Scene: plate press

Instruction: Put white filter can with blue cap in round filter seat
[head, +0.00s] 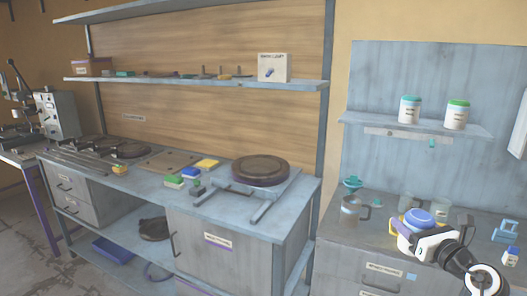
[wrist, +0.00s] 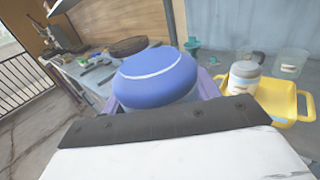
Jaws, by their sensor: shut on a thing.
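My gripper (head: 421,230) is shut on the blue-capped can (head: 419,216) at the right bench in the head view. In the wrist view the wide, round blue cap (wrist: 155,72), with a pale line across it, fills the space between the purple finger pads of my gripper (wrist: 160,90). I cannot make out a round filter seat for certain in either view.
A yellow tray (wrist: 274,102) is beside my gripper, with a white can with a grey-blue lid (wrist: 243,78) at it. A shelf (head: 390,123) with two white jars hangs above.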

